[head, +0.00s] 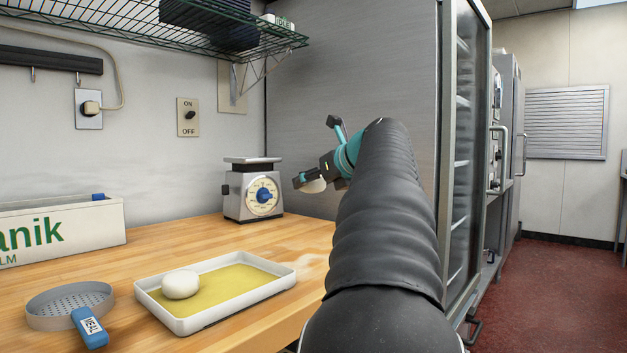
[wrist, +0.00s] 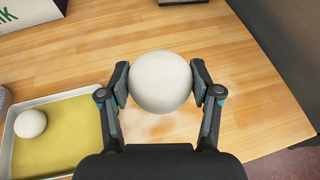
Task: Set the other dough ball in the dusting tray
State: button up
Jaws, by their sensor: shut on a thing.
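My gripper (wrist: 161,84) is shut on a white dough ball (wrist: 161,82), held between its two fingers above the wooden counter. The dusting tray (head: 190,325) is a white shallow tray with a yellow floor at the counter's front. One dough ball (head: 181,284) sits in its left part. In the wrist view the tray (wrist: 101,150) lies left of my gripper, with that ball (wrist: 30,124) in it.
A kitchen scale (head: 252,192) stands behind the tray. A grey sieve (head: 70,306) with a blue "MEAL" handle (head: 90,328) lies left of it. A white box (head: 60,230) stands at the back left. The counter (head: 180,245) between tray and scale is clear. A steel cabinet (head: 350,90) stands behind my arm.

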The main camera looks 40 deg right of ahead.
aim_at(252, 285)
jog(key=z, duration=1.05)
jog(key=k, duration=1)
jog(key=u, duration=1.05)
jog(key=i, duration=0.5)
